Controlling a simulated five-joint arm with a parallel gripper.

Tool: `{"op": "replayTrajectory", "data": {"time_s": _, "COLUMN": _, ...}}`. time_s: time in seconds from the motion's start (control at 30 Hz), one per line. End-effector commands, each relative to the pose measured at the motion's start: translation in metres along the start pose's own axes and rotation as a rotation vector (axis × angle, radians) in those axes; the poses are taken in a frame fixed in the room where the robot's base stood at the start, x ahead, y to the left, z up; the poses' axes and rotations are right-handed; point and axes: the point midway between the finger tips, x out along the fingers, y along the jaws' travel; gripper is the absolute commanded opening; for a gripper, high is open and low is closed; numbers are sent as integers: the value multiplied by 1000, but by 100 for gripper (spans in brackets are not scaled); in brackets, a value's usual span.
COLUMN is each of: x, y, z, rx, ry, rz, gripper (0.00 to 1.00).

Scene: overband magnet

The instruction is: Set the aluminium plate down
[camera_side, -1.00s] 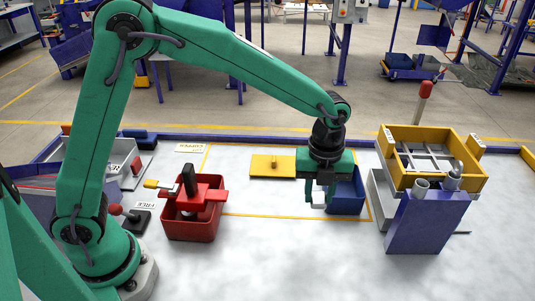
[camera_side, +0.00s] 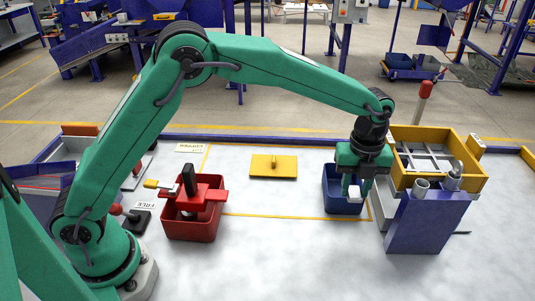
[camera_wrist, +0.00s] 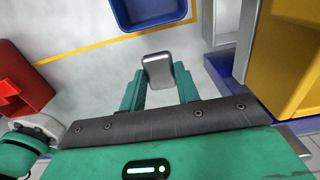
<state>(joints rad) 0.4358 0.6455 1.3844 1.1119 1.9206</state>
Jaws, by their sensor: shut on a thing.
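The aluminium plate (camera_wrist: 158,70) is a small silvery piece with rounded corners, held between the fingers of my gripper (camera_wrist: 159,88) in the wrist view. In the side view, my gripper (camera_side: 355,187) points down at the right of the work area. The plate shows there as a pale patch (camera_side: 354,193) at the fingertips. It overlaps the blue bin (camera_side: 338,207) in the side view. In the wrist view, the blue bin (camera_wrist: 148,12) lies beyond the plate and apart from it. The plate's height above the table is hard to tell.
A red bin (camera_side: 190,229) with a red fixture stands at left. A yellow plate with a knob (camera_side: 273,167) lies at the middle back. The middle front table is clear.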

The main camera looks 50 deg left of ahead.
Motion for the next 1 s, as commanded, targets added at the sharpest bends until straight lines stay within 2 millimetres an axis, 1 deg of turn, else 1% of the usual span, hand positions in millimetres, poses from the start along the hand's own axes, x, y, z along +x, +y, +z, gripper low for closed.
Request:
{"op": "replayTrajectory", "data": {"time_s": 0.17, "x": 12, "y": 0, "z": 19, "rx": -4, "ry": 0, "rz": 1, "gripper": 10}}
{"op": "replayTrajectory", "data": {"time_s": 0.6, "x": 54, "y": 0, "z": 89, "rx": -4, "ry": 1, "rz": 2, "gripper": 10}}
{"op": "replayTrajectory", "data": {"time_s": 0.7, "x": 61, "y": -1, "z": 101, "rx": -2, "ry": 1, "rz": 1, "gripper": 10}}
{"op": "replayTrajectory", "data": {"time_s": 0.8, "x": 66, "y": -1, "z": 109, "rx": -2, "ry": 0, "rz": 0, "gripper": 10}}
{"op": "replayTrajectory", "data": {"time_s": 1.0, "x": 68, "y": -1, "z": 113, "rx": 0, "ry": 0, "rz": 0, "gripper": 10}}
